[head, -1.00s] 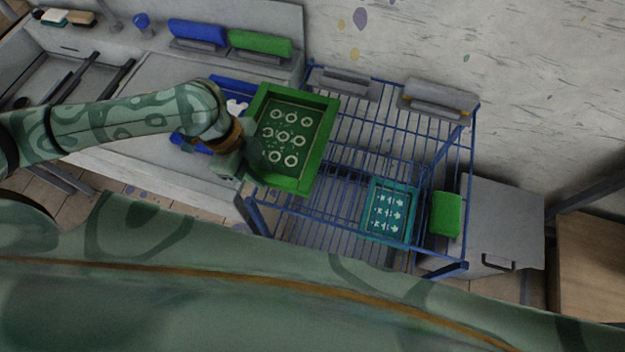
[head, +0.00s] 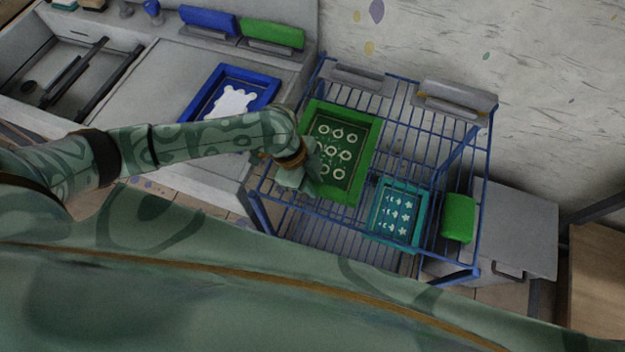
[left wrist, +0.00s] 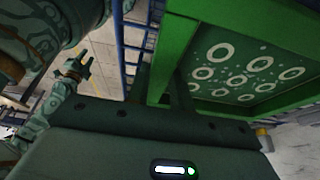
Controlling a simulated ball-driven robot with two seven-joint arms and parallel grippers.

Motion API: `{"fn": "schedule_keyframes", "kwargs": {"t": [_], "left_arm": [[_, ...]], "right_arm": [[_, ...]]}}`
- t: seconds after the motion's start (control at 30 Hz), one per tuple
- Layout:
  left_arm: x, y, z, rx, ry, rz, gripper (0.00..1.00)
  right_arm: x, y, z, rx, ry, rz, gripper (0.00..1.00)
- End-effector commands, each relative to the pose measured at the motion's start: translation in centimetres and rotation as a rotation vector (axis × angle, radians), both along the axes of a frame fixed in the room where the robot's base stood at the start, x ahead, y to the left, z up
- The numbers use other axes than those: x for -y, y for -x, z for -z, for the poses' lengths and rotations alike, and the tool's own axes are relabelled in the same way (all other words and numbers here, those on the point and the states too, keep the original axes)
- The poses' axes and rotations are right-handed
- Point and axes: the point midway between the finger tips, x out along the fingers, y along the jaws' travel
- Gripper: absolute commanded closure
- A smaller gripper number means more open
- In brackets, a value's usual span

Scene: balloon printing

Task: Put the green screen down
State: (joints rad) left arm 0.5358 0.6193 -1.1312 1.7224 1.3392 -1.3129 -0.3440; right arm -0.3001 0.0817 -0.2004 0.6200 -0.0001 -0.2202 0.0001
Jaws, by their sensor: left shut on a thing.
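The green screen (head: 366,125) is a green frame around a dark panel with several pale rings. In the head view it is over the left part of the blue wire rack (head: 415,140); whether it touches the wires I cannot tell. My left gripper (head: 309,172) is shut on the frame's near left side. The screen also fills the upper right of the left wrist view (left wrist: 174,50), close in front of the left gripper (left wrist: 178,95). My right gripper (left wrist: 76,70) shows at the left of the wrist view, away from the screen, with its fingers apart and nothing between them.
A teal screen (head: 374,218) lies on the rack just right of the green one. A green block (head: 458,218) is at the rack's right end. A blue screen (head: 263,84) with a white shape lies on the grey counter (head: 150,90). Bare wires show behind the teal screen.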

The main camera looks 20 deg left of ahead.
Motion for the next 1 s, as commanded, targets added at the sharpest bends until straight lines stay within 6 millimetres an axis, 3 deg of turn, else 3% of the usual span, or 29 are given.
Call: {"fn": "schedule_keyframes", "kwargs": {"t": [0.1,0.13,0.2,0.57,1.0], "left_arm": [[0.0,0.0,0.1,0.001,0.001,0.001,1.0],[0.0,0.0,0.1,0.0,0.0,0.0,0.75],[0.0,0.0,0.1,0.0,0.0,0.0,0.56],[-0.2,-0.1,-0.5,0.001,-0.001,0.0,0.56],[-3.7,-0.1,-9.1,0.002,-0.001,-0.001,0.56]], "right_arm": [[-0.1,0.0,0.0,0.0,-0.001,0.0,0.64],[-0.1,0.0,0.0,0.0,-0.001,0.0,0.64],[-0.2,0.0,0.0,-0.001,-0.002,0.0,0.64],[-0.3,0.0,-0.2,0.001,-0.004,0.001,0.64],[-0.2,-0.4,-2.8,0.009,-0.003,0.002,0.64]]}}
